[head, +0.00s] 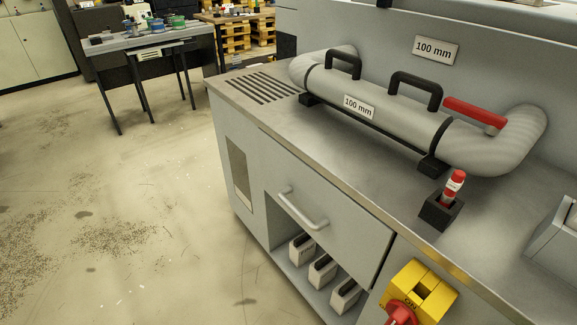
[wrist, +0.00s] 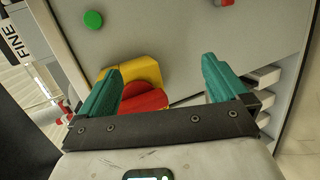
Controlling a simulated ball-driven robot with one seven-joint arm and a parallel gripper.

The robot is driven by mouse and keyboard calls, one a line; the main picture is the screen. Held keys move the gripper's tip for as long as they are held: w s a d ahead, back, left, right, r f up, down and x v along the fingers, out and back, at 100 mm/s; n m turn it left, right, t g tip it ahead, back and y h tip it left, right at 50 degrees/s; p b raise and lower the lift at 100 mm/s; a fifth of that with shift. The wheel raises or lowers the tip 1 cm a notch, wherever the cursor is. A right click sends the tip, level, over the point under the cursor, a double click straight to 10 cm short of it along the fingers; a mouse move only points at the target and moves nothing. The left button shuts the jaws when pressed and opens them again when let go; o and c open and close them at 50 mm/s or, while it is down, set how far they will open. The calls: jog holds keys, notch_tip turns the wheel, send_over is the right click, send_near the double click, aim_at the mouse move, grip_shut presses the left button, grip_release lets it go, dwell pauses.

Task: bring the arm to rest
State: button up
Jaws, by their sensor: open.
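My gripper (wrist: 163,88) shows in the wrist view with its two teal fingers spread wide apart. It is open, and nothing is between the fingers. A yellow switch housing with a red rotary knob (wrist: 148,97) lies beyond the fingers, partly hidden behind the left finger; I cannot tell the distance. My gripper and arm do not show in the head view. There the yellow switch housing (head: 432,287) and its red knob (head: 401,314) sit at the lower right on the front of the grey machine (head: 345,215).
A grey pipe with black handles (head: 385,108) and a red lever (head: 474,112) lie along the machine top. A red-and-white stick stands in a black holder (head: 441,211). A drawer handle (head: 301,209) sticks out. A side table (head: 150,42) stands behind. The left floor is clear.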

jog(key=s+d+r+m+g+y+p, duration=0.1)
jog(key=s+d+m+g+y+p, duration=0.3)
jog(key=s+d+y+p, duration=0.4)
jog(key=s+d+m+y, duration=0.1)
jog(key=y, duration=0.3)
jog(key=shift+r+g+y, duration=0.3)
jog(key=shift+c, duration=0.2)
dwell(0.3)
